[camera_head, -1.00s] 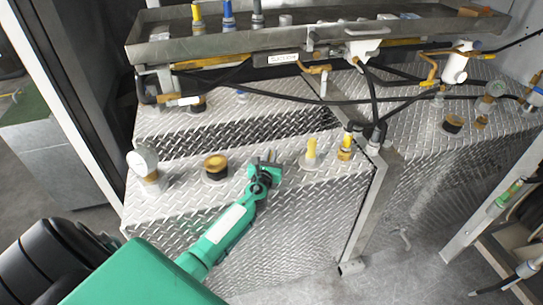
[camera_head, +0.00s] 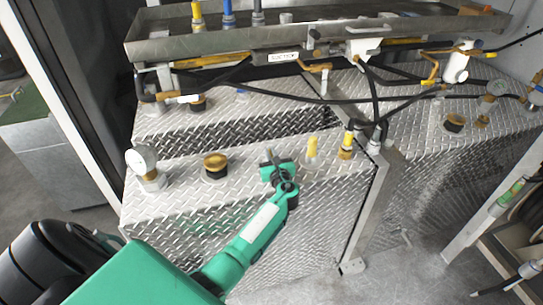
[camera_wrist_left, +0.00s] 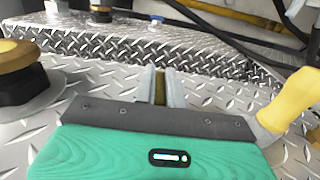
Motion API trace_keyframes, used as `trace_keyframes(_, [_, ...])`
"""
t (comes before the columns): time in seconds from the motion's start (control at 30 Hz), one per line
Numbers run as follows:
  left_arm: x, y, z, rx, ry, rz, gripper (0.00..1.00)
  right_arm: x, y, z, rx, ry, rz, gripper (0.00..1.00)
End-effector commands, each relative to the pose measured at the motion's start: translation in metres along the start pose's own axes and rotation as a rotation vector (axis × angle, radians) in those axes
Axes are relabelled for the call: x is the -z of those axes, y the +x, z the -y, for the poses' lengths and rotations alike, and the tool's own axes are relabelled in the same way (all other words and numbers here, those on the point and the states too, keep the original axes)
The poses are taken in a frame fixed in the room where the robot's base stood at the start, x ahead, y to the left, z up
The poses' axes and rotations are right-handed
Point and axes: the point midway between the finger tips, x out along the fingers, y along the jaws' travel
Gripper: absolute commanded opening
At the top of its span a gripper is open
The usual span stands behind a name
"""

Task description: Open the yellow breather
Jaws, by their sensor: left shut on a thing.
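My left gripper (camera_head: 270,157) is over the front metal tank, between a brass-and-black cap and a yellow upright piece. In the left wrist view its two grey fingers (camera_wrist_left: 160,84) are close together, with a narrow dark-yellow thing (camera_wrist_left: 160,92) between them. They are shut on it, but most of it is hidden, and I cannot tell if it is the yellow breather. A yellow upright piece (camera_head: 312,148) stands just right of the gripper, apart from it; it also shows in the wrist view (camera_wrist_left: 290,98). Another yellow-topped fitting (camera_head: 347,143) stands farther right. My right gripper is not in view.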

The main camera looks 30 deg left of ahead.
Motion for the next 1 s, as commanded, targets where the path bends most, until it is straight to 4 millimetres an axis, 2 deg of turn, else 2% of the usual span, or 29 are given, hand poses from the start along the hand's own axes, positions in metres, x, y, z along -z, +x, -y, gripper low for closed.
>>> trace_keyframes(0.53, [-0.0006,-0.001,0.002,-0.034,-0.001,0.0,0.0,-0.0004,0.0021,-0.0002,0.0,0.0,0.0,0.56])
trace_keyframes(0.57, [-0.0006,-0.001,0.002,-0.034,-0.001,0.0,0.14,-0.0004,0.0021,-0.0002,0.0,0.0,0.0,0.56])
trace_keyframes(0.67, [-0.0005,-0.0009,0.0018,-0.034,-0.001,0.0,0.33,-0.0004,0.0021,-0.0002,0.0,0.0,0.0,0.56])
trace_keyframes(1.0, [0.0005,-0.0032,0.0009,-0.035,0.0,0.0,0.33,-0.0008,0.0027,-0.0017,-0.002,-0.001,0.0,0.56])
